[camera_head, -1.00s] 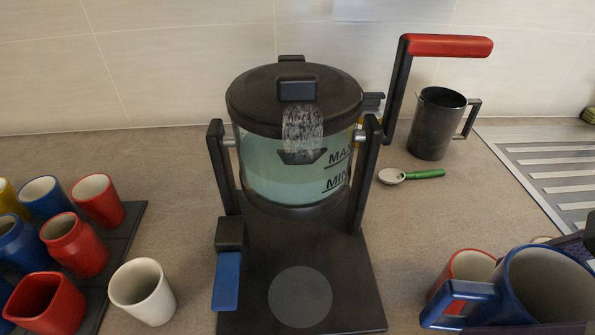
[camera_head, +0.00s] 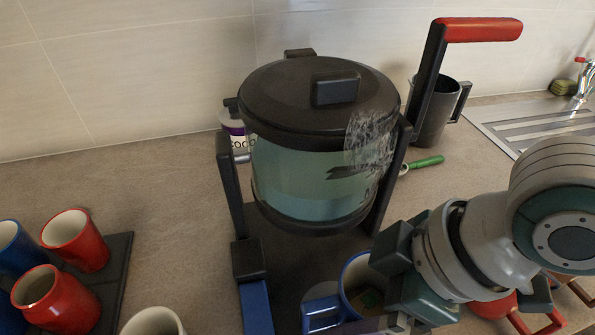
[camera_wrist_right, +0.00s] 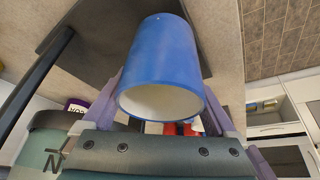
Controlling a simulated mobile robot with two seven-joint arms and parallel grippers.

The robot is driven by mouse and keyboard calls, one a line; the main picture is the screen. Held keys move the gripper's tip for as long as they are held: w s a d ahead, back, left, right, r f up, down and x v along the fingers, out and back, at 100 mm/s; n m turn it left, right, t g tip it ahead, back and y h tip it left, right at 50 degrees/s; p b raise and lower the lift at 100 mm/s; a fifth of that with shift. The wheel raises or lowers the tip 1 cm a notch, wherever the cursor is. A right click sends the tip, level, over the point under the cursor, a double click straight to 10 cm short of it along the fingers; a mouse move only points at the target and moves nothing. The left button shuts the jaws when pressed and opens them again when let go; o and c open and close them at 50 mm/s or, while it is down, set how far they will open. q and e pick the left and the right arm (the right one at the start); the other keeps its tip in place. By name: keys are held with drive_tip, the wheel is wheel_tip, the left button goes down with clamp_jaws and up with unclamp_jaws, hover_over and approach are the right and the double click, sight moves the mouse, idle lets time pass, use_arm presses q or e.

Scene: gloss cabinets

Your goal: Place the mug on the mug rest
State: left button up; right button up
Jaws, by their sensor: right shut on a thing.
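The blue mug (camera_head: 359,270) has a pale rim and its handle points left in the head view. My right gripper (camera_head: 385,322) is shut on it, partly hidden by the wrist. In the wrist view the blue mug (camera_wrist_right: 165,60) sits between the two purple fingers, its white open end towards the camera. The mug rest, the dark base plate of the machine (camera_head: 290,262), lies under the glass tank. The mug is at the right front part of this plate in the head view; I cannot tell whether it touches it. My left gripper is not in view.
The glass tank (camera_head: 310,185) with blue-green liquid and a dark lid stands close behind the mug. A blue lever (camera_head: 256,308) is on its left. Red mugs (camera_head: 75,240) stand on a dark tray at left. A red mug (camera_head: 492,306) is partly hidden under my right arm.

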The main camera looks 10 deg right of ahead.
drive_tip(key=w+a+f, duration=0.2)
drive_tip(key=shift+a+f, duration=0.25)
drive_tip(key=shift+a, duration=0.15)
drive_tip(key=shift+b, duration=0.3)
drive_tip(key=shift+f, duration=0.15)
drive_tip(key=o, duration=1.4)
drive_tip(key=shift+c, duration=0.2)
